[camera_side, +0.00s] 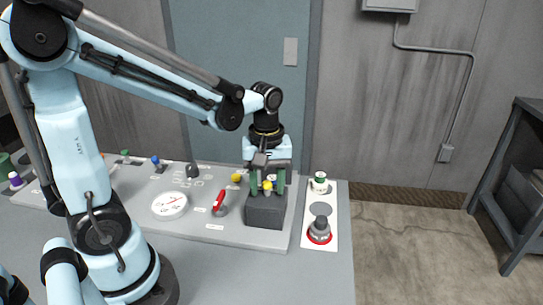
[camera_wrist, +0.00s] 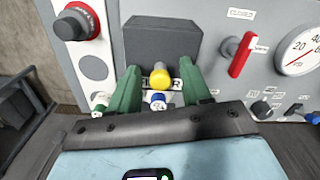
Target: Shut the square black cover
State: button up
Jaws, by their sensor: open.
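The square black cover (camera_side: 265,212) shows as a dark box-like block near the right end of the grey panel. In the wrist view the cover (camera_wrist: 160,42) lies just beyond my fingertips; its hinge and inside do not show. My gripper (camera_side: 267,188) points down at the cover's back edge in the side view. In the wrist view my gripper (camera_wrist: 159,70) has its two green fingers apart, with a yellow knob (camera_wrist: 160,77) showing between them. The gripper is open and holds nothing. I cannot tell whether the fingers touch the cover. A label by the knob is partly hidden.
A red-handled lever (camera_side: 219,201) and a white gauge (camera_side: 170,205) are left of the cover. A grey knob with a red ring (camera_side: 319,231) and a green-topped knob (camera_side: 320,182) stand on a white plate to its right. The bench front is clear.

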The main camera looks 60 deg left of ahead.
jog(key=shift+c, duration=0.3)
grip_shut()
jog(key=w+a, duration=0.6)
jog(key=shift+w+a, duration=0.1)
jog(key=shift+w, duration=0.05)
dwell(0.3)
jog(key=shift+o, duration=0.3)
grip_release()
notch_tip(320, 180, up, 12)
dwell(0.4)
